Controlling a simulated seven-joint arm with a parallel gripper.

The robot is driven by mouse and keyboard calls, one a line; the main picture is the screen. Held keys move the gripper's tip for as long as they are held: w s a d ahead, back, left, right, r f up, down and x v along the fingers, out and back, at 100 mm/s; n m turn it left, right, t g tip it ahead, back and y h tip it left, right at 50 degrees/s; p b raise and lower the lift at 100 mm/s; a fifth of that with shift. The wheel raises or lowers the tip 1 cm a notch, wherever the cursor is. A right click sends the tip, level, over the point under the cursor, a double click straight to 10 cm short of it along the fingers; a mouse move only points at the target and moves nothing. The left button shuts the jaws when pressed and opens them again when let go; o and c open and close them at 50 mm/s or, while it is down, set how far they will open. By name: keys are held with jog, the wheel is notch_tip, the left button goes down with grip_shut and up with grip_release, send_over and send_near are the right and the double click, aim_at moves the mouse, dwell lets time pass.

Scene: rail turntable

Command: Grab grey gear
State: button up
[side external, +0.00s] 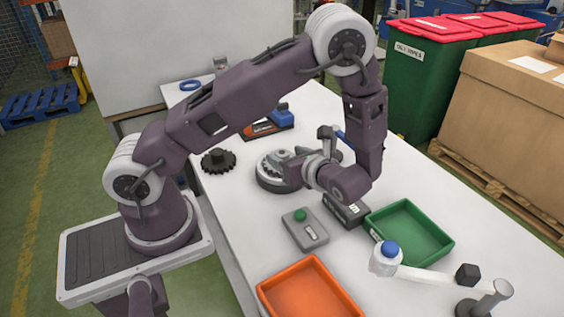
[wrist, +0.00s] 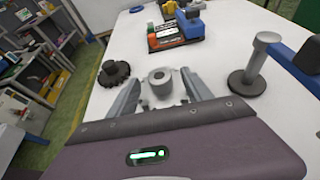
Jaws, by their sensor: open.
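A grey round piece with a raised hollow hub (wrist: 160,80) lies between my fingers in the wrist view; I take it to be the grey gear, but its teeth are not clear. In the side view a grey toothed round piece (side external: 268,177) sits on the table at my gripper, partly hidden by it. My gripper (wrist: 158,88) is open, its two fingers spread on either side of the hub with gaps showing. It also shows in the side view (side external: 290,172), low over the table. A black gear (side external: 218,161) lies apart to the left, also in the wrist view (wrist: 113,73).
A grey post on a round base (wrist: 246,78) with a blue bar (wrist: 290,68) stands close to the right.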

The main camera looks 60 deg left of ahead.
jog(key=shift+x, duration=0.85)
grip_shut()
dwell(0.8)
